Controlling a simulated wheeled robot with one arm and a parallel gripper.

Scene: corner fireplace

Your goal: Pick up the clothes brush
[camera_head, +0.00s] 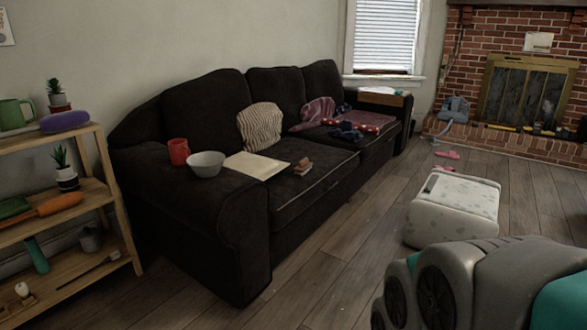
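I cannot tell for certain which thing is the clothes brush. A small brown object (303,166) lies on the dark sofa's near seat, beside a cream flat book or folder (257,165); it is too small to identify. An orange-brown object with a long handle (54,204) lies on the middle board of the wooden shelf (95,190) at the left and may be a brush. A small brown-and-white object (20,296) is on the bottom board, also unclear. My gripper's fingers do not show; part of my grey and teal arm fills the lower right.
The dark sofa (235,230) runs along the wall, with a red mug (178,151) and white bowl (206,164) on its near arm. A pale ottoman (452,215) stands at the right. Pink items (447,155) lie on the floor. Floor between sofa and ottoman is clear.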

